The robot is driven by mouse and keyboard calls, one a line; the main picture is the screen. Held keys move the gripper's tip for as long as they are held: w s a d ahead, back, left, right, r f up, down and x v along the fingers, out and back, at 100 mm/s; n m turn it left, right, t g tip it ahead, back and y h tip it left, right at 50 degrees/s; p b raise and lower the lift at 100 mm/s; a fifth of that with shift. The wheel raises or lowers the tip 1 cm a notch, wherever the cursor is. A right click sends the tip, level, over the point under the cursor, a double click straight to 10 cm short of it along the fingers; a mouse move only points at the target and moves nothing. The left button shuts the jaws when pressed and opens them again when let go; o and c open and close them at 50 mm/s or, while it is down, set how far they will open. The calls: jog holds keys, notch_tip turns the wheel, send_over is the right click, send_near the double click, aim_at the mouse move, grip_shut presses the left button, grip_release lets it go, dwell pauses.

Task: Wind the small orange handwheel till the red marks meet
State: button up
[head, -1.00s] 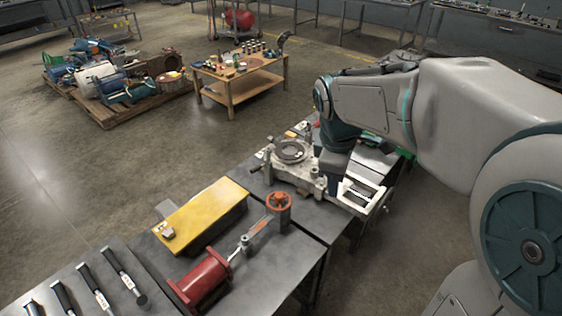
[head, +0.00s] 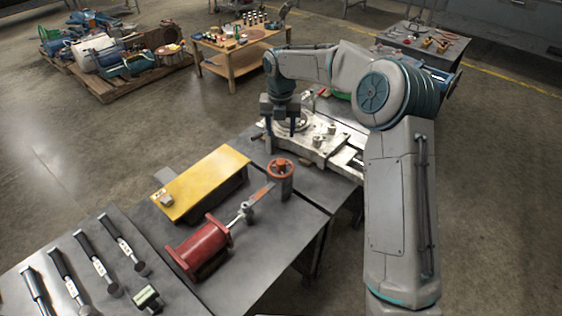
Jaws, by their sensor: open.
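The small orange handwheel (head: 281,167) sits on a grey post on the dark bench, right of the yellow block. Red marks on it are too small to make out. My gripper (head: 284,124) points down above the round grey ring (head: 298,120) of a pale metal fixture, beyond the handwheel and apart from it. Its two fingers are spread and nothing shows between them. Its fingertips overlap the ring in the picture, so I cannot tell whether they touch it.
A red cylinder (head: 203,247) with a rod and orange link lies left of the handwheel. A yellow-topped block (head: 205,180) stands behind it. A wooden table (head: 236,54) and a loaded pallet (head: 106,88) stand farther back.

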aim_at(281, 162)
notch_tip(281, 162, down, 13)
jog(key=shift+f, duration=0.1)
dwell(0.3)
jog(key=c, duration=1)
